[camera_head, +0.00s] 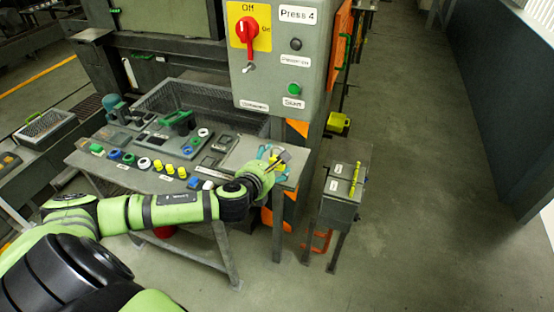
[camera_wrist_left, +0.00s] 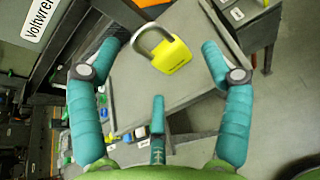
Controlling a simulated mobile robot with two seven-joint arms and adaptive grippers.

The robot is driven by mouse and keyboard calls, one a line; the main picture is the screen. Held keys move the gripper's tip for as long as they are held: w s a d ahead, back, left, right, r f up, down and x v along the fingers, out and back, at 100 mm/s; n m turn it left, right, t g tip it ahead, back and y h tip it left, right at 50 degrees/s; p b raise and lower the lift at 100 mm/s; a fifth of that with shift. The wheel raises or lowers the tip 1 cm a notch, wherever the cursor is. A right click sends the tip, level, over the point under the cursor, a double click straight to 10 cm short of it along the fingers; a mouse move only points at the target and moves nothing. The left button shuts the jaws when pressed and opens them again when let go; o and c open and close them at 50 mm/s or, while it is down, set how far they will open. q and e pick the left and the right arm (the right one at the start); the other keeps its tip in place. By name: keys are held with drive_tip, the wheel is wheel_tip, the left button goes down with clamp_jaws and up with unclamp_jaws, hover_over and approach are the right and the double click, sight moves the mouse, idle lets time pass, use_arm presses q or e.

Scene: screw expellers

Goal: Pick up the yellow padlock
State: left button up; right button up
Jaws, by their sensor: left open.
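The yellow padlock (camera_wrist_left: 173,56) shows in the left wrist view with its grey metal shackle toward the upper left. It appears over the grey tabletop, between the spread fingertips of my left gripper. The teal fingers stand wide on both sides of it, with a third finger below, and none visibly grips it. My left gripper (camera_head: 277,163) is also in the head view, at the right end of the workbench. There its fingers largely hide the padlock. I cannot tell the exact gap between fingers and padlock. My right gripper is not in view.
The workbench (camera_head: 243,150) holds several coloured buttons and knobs left of my gripper. A grey control panel (camera_head: 279,75) with a red switch (camera_head: 246,31) rises just behind. A grey box on legs (camera_head: 340,210) stands to the right. The floor farther right is clear.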

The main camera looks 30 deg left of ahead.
use_arm(q)
drive_tip(key=shift+p+x, duration=0.65)
drive_tip(key=shift+x, duration=2.05)
drive_tip(key=shift+a, duration=0.2)
drive_tip(key=shift+s, duration=0.1)
drive_tip(key=shift+c, duration=0.5)
